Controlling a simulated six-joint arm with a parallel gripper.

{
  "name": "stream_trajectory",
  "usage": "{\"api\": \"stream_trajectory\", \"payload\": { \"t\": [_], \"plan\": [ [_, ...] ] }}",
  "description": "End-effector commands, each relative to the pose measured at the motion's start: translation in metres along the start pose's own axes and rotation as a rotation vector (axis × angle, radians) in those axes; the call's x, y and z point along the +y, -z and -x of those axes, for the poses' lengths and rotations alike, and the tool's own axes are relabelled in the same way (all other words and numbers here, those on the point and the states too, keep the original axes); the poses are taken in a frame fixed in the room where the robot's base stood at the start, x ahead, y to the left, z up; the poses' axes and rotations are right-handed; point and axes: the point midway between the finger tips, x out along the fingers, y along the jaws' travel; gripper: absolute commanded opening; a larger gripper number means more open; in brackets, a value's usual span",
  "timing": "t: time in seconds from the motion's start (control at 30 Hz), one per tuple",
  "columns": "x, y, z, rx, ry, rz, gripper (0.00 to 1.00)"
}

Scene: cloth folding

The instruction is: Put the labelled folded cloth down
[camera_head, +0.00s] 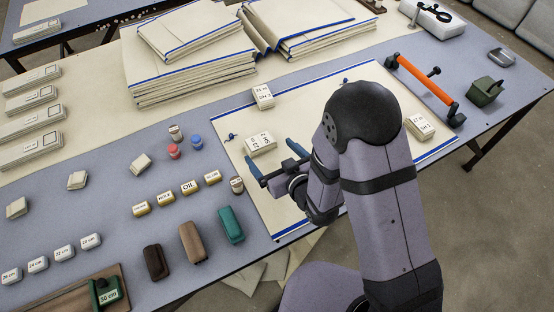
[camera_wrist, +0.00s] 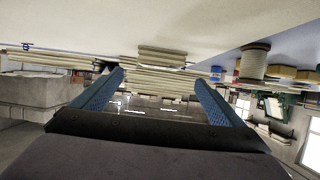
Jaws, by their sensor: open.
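A small folded cream cloth with a printed label (camera_head: 260,143) lies on a large flat cream cloth with blue edges (camera_head: 305,108). Similar labelled cloths lie at its back (camera_head: 263,96) and right (camera_head: 418,126). My gripper (camera_head: 275,160) is open, its two blue fingers just on the near side of the first labelled cloth. In the wrist view my gripper (camera_wrist: 160,90) has nothing between its fingers. That view is upside down; a small folded bundle (camera_wrist: 160,50) shows beyond the fingers, but its label cannot be read.
Tall cloth stacks (camera_head: 190,70) fill the back. A thread spool (camera_head: 237,184), label tins (camera_head: 189,187) and coloured blocks (camera_head: 231,225) stand left of my gripper. An orange-handled tool (camera_head: 425,80) and a dark green box (camera_head: 486,91) are at right.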

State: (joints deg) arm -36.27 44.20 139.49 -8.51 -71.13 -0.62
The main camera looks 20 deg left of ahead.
Motion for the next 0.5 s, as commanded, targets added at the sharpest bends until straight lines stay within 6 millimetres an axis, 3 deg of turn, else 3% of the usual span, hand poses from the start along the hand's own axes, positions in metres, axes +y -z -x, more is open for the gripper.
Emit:
{"api": "stream_trajectory", "payload": {
  "t": [0.2,0.5],
  "plan": [
    [0.0,0.0,0.024,0.0,0.0,-0.001,0.93],
    [0.0,0.0,0.033,0.0,0.0,-0.001,0.93]
  ]
}}
